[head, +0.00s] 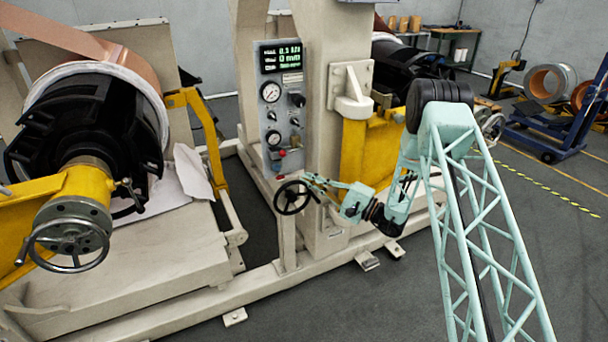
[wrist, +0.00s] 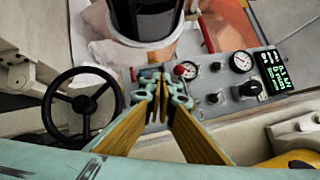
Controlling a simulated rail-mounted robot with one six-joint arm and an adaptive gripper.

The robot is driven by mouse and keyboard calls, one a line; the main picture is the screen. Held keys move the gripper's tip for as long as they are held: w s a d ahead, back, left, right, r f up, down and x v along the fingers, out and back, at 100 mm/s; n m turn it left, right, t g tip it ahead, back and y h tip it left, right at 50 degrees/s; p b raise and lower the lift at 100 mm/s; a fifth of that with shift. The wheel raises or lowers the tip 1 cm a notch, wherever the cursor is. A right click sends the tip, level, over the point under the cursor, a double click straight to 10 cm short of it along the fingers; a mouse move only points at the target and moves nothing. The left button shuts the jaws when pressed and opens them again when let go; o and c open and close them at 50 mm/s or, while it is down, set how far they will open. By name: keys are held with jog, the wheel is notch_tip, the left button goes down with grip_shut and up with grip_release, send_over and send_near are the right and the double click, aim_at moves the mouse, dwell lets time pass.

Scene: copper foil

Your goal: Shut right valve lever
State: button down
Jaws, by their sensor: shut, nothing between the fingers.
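The grey control panel (head: 282,110) stands on the machine's upright column, and it also shows in the wrist view (wrist: 232,92). Small fittings with a red part (head: 282,154) sit at its lower end. In the wrist view a red knob (wrist: 179,70) shows just right of my fingertips. I cannot make out which fitting is the right valve lever or how it is turned. My gripper (head: 307,178) is below and right of the panel's lower end in the head view. Its fingers (wrist: 159,73) are shut and empty, and hide part of the panel's lower end.
A black handwheel (head: 292,197) stands close beside my gripper, left of it in the wrist view (wrist: 82,104). Gauges (head: 270,92) and black knobs (wrist: 252,89) project from the panel. A white bracket (head: 351,92) and yellow arm (head: 368,150) lie to the right.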

jog(key=shift+s+d+f, duration=0.15)
jog(key=shift+s+d, duration=0.1)
jog(key=shift+w+m+p, duration=0.15)
jog(key=shift+m+p, duration=0.25)
jog(key=shift+p, duration=0.15)
jog(key=shift+w+d+f+m+t+y+p, duration=0.1)
jog(key=shift+d+f+m+t+p, duration=0.45)
jog(key=shift+m+p, duration=0.8)
jog(key=shift+w+d+f+m+t+y+p, duration=0.1)
jog(key=shift+d+f+m+t+p, duration=0.2)
jog(key=shift+f+m+t+p, duration=0.95)
jog(key=shift+d+f+m+t+y+p, duration=0.1)
jog(key=shift+d+m+t+p, duration=0.4)
jog(key=shift+m+p, duration=0.9)
jog(key=shift+a+n+p, duration=0.1)
jog(key=shift+n+p, duration=0.25)
jog(key=shift+n, duration=0.05)
jog(key=shift+w+a+r, duration=0.1)
